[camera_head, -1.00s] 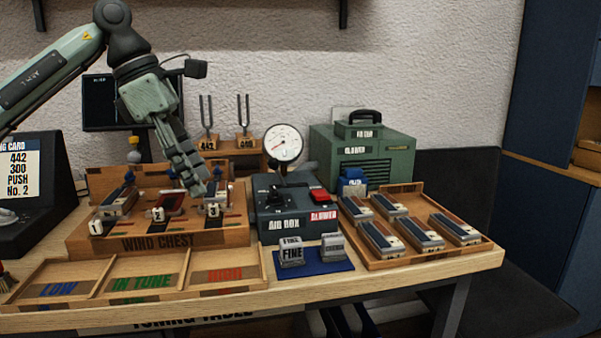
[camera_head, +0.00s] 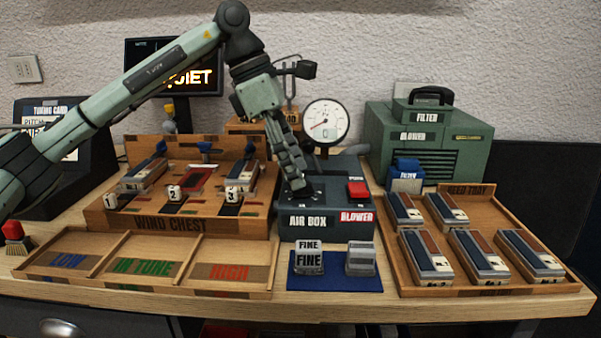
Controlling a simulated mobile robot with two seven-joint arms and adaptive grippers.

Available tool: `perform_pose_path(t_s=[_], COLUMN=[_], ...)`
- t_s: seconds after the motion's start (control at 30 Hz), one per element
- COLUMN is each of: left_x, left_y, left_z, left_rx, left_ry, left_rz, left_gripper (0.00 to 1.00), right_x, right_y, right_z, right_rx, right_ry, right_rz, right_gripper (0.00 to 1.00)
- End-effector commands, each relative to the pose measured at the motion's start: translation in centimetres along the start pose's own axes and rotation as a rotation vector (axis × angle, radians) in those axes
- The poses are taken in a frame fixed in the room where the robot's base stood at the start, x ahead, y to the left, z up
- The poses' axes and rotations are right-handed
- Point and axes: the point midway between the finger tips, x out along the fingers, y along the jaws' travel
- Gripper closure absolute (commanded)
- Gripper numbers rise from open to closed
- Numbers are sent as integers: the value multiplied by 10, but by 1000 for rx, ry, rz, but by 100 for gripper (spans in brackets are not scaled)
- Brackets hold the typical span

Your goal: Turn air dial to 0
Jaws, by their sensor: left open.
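The grey air box (camera_head: 308,222) stands at the middle of the table, labelled "AIR BOX" and "BLOWER". A red button (camera_head: 358,189) is on its top right. A round white gauge (camera_head: 326,122) stands above it, its red needle pointing to the lower left. My left gripper (camera_head: 297,190) reaches down onto the left part of the box top, where the air dial is. The fingers hide most of the dial, so its setting and any contact cannot be made out. The gripper is open. My right gripper is not in view.
The wind chest (camera_head: 180,224) with several reed blocks is to the left. The sorting tray (camera_head: 150,287) and blue mat (camera_head: 335,284) lie in front. The reed tray (camera_head: 483,191) and green filter unit (camera_head: 430,140) are to the right. A screen (camera_head: 137,52) reads partly "UIET".

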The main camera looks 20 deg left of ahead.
Motion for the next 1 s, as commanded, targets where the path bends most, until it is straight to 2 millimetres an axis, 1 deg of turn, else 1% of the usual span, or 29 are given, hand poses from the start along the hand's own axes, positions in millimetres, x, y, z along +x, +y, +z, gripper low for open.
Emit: perform_pose_path(t_s=[0.03, 0.1, 0.2, 0.47, 0.87, 0.9, 1.0], left_x=[6, 13, 18, 20, 20, 20, 20], left_y=[0, 0, 0, 0, 0, 0, 0], left_z=[0, 0, 0, 0, 0, 0, 0], left_rx=[0, 0, 0, 0, 0, 0, -3], left_ry=[1, 1, 0, 0, -1, -1, -1], left_rz=[-1, 0, 1, 1, 1, 1, 2], left_gripper=[48, 48, 48, 48, 97, 99, 99], right_x=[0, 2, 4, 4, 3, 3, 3], right_y=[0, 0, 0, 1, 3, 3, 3], right_z=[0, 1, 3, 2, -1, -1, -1], right_rx=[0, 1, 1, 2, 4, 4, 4], right_ry=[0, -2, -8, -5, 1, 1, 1], right_rz=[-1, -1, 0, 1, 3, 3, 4], right_gripper=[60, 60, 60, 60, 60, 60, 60])
